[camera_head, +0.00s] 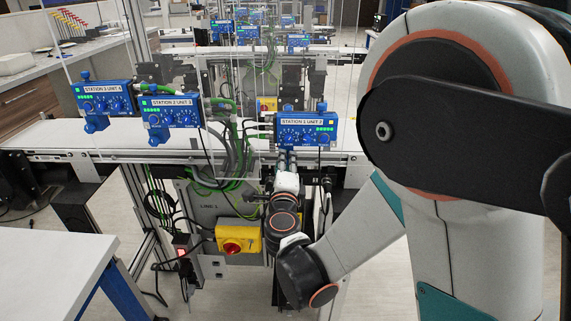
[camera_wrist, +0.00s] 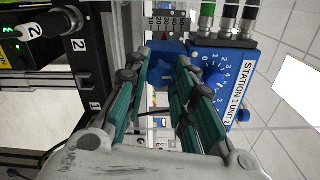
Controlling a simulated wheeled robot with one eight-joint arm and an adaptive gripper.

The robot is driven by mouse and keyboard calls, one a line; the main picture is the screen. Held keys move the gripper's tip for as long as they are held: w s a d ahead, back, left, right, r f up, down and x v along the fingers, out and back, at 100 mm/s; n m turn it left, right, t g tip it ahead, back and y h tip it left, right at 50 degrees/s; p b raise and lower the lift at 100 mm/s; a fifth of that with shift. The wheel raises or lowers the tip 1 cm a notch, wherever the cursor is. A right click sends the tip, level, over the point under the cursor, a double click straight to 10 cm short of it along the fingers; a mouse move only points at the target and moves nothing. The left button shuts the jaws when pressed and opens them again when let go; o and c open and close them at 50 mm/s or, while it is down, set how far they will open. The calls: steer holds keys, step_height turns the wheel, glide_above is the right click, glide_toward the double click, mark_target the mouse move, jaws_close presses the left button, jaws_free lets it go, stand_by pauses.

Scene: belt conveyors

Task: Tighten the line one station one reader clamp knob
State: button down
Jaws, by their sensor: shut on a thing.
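A blue knob (camera_wrist: 167,60) shows between my fingertips in the wrist view. My gripper (camera_wrist: 171,76) is shut on it, with one green-and-black finger on each side, and the fingers hide part of the knob. A dark scale with white marks and a red pointer (camera_wrist: 165,24) sits just beyond it. The blue box labelled Station 1 Unit 2 (camera_wrist: 228,88) is to the right, with a blue dial (camera_wrist: 212,82) on its face. In the head view my gripper (camera_head: 286,168) is just below that box (camera_head: 305,128), and the knob cannot be made out there.
Two similar blue boxes (camera_head: 170,111) (camera_head: 104,97) stand further left along the conveyor (camera_head: 60,136). Green and black cables (camera_head: 232,150) hang left of my gripper. A yellow box with a red switch (camera_head: 238,240) is below. A white table (camera_head: 50,265) stands at lower left.

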steer(key=shift+m, duration=0.4)
steer(key=c, duration=1.3)
jaws_free()
steer(key=shift+c, duration=0.2)
steer(key=shift+s, duration=0.15)
steer(key=s, duration=0.7)
steer(key=shift+s, duration=0.15)
